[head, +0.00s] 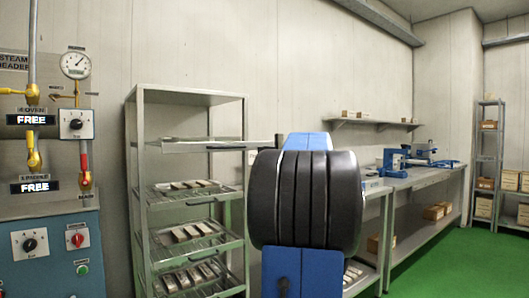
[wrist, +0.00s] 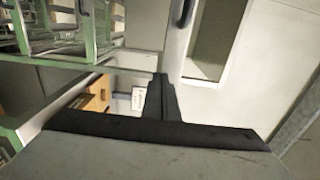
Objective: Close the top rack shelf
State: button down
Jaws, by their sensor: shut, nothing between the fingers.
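A grey metal rack (head: 133,190) stands left of centre in the head view. Its upper sliding shelf (head: 190,145) looks empty and reaches right, past the rack's right post, so it appears pulled out. A small dark piece shows at its right end, beside my blue and black arm; I cannot tell whether it is a handle or part of my gripper. In the wrist view my gripper (wrist: 160,82) is shut and empty, its dark fingers pointing up the picture. Green-edged rack parts show at that view's upper left. I cannot tell whether the fingers touch the shelf.
Lower rack shelves (head: 195,238) hold trays of several bars. A steam panel with a blue cabinet (head: 50,255) stands at the left. A workbench (head: 425,178) with blue equipment is right of my arm. Green floor (head: 470,265) is free at the right.

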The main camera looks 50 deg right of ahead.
jog(key=x, duration=2.5)
jog(key=shift+d+r, duration=0.1)
jog(key=shift+r, duration=0.15)
jog(key=shift+f, duration=0.1)
